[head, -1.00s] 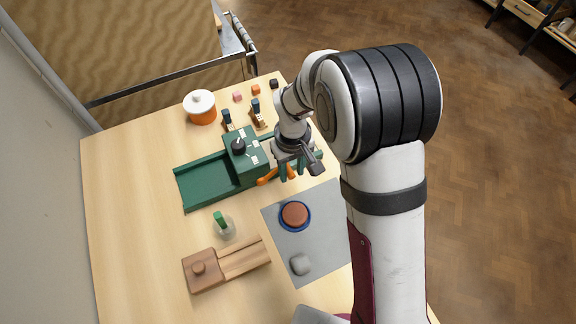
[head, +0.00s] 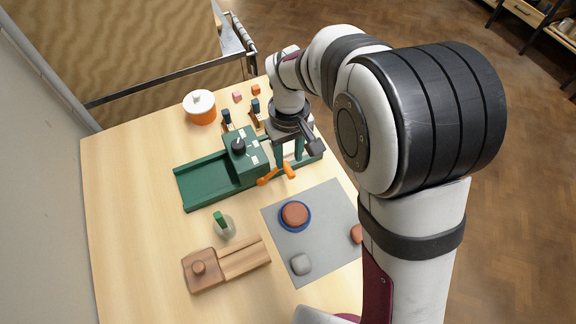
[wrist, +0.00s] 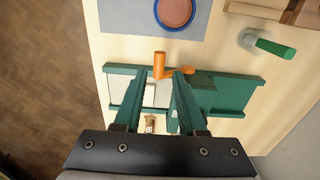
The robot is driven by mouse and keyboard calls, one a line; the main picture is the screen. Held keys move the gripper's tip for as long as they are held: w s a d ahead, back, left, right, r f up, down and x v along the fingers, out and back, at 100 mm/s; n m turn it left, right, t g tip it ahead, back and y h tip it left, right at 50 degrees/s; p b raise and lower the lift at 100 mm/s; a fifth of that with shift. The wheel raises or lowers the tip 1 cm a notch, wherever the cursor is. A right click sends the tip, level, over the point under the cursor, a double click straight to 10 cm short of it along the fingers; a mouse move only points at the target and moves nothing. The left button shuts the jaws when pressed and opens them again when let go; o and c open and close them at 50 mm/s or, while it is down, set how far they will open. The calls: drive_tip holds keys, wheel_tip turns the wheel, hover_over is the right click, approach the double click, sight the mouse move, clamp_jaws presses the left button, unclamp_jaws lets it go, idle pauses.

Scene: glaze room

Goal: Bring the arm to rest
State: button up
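My gripper (head: 289,165) is at the end of my arm, over the right part of a green device (head: 208,184) on the table. Its two green fingers stand apart with nothing held between them; they also show apart in the wrist view (wrist: 160,76). An orange handle (head: 289,171) on the device lies close to the fingertips. In the wrist view the orange handle (wrist: 159,63) appears just beyond the fingertips. I cannot tell the exact gap between them. The device carries a raised green block with a black knob (head: 238,145).
The table's left side is clear.

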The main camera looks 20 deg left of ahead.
drive_tip(key=s+d+r+m+y, duration=0.1)
drive_tip(key=s+d+r+m, duration=0.35)
drive_tip(key=d, duration=0.35)
drive_tip(key=s+d+r+m, duration=0.4)
drive_tip(key=s+d+r, duration=0.1)
drive_tip(key=d, duration=0.2)
drive_tip(key=s+d+m, duration=0.4)
drive_tip(key=s+m, duration=0.2)
drive_tip(key=s, duration=0.3)
drive_tip(key=shift+s+d+y, duration=0.25)
drive_tip(key=shift+s+y, duration=0.1)
drive_tip(key=shift+y, duration=0.05)
drive_tip(key=shift+f, duration=0.1)
